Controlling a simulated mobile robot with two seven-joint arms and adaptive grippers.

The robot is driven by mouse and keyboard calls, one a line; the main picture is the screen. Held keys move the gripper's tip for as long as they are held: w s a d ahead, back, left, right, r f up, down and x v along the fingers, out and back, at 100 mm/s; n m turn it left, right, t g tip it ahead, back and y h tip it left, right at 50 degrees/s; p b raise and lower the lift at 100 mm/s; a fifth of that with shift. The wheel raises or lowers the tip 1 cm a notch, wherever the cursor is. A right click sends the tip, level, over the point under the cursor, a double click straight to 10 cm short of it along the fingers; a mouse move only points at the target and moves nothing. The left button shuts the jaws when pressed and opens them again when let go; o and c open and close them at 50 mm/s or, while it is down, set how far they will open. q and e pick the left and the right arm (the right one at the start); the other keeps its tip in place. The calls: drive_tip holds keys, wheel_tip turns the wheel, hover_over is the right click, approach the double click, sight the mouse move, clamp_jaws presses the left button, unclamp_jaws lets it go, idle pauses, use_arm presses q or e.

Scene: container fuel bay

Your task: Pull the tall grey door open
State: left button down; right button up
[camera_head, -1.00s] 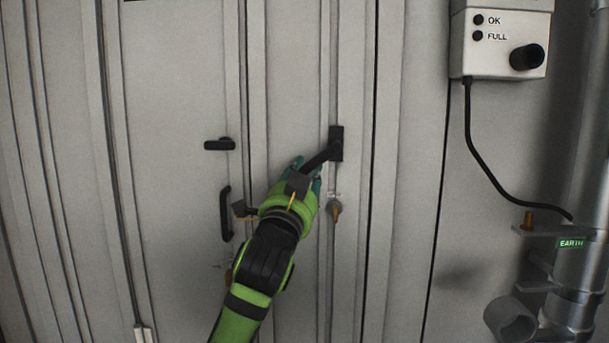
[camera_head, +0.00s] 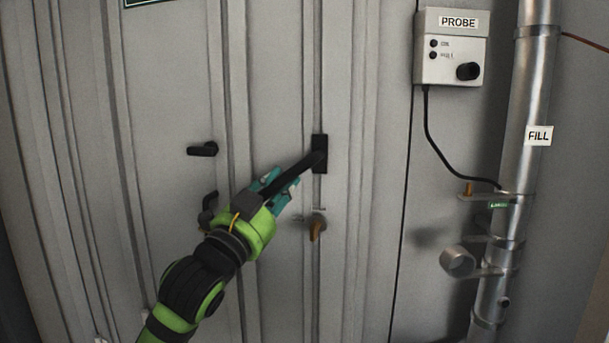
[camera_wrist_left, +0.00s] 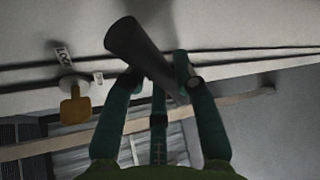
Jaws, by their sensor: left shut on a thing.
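The tall grey door (camera_head: 275,95) fills the middle of the head view, with vertical ribs and seams. A black lever handle (camera_head: 304,166) slants down and left from a black plate (camera_head: 320,154) on it. My left gripper (camera_head: 277,184) is shut on the lever, its teal fingers around the lower end. In the left wrist view the dark lever (camera_wrist_left: 140,48) lies between the fingers of my left gripper (camera_wrist_left: 160,88). A lock with an orange key or tab (camera_head: 317,230) sits below the plate; it also shows in the wrist view (camera_wrist_left: 75,105). My right gripper is out of view.
Left of the lever are a small black handle (camera_head: 203,149) and a black pull handle (camera_head: 208,212), partly hidden by my arm. At right are a PROBE box (camera_head: 450,50) with a hanging cable and a metal FILL pipe (camera_head: 530,90) with brackets.

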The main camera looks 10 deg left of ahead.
use_arm(q)
drive_tip(key=s+a+m+g+h, duration=0.1)
drive_tip(key=s+a+h, duration=0.1)
drive_tip(key=s, duration=0.6)
drive_tip(key=shift+a, duration=0.35)
drive_tip(key=shift+r, duration=0.1)
drive_tip(key=c, duration=0.9)
unclamp_jaws()
drive_tip(key=shift+w, duration=0.1)
drive_tip(key=shift+c, duration=0.2)
drive_tip(key=shift+m, duration=0.3)
drive_tip(key=v, duration=0.7)
drive_tip(key=shift+s, duration=0.25)
drive_tip(key=shift+a, duration=0.1)
